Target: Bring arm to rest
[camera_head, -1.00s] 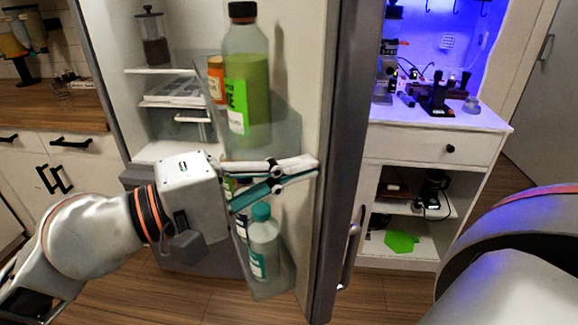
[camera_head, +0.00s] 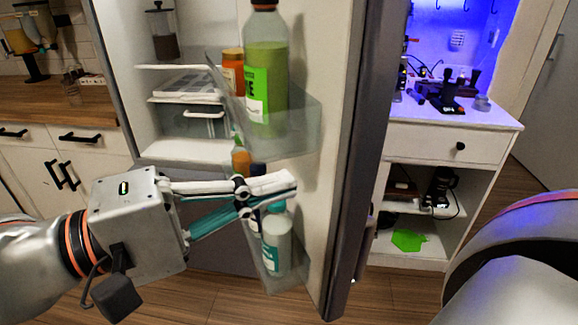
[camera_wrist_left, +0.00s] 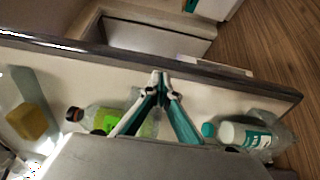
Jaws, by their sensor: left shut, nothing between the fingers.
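My left gripper (camera_head: 292,184) is shut and empty. It is in front of the inner side of the open fridge door (camera_head: 335,150), by the door's shelves. It also shows in the left wrist view (camera_wrist_left: 160,78), its fingertips together over the door. My left arm comes in from the left. A large grey and white part of my body fills the lower right of the head view. My right gripper does not show.
The door holds a green bottle (camera_head: 267,75), an orange jar (camera_head: 232,72) and a white bottle with a teal cap (camera_head: 276,240). Fridge shelves (camera_head: 185,150) stand behind. A white cabinet (camera_head: 430,145) with a blue-lit top is right of the door. Wooden floor shows below.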

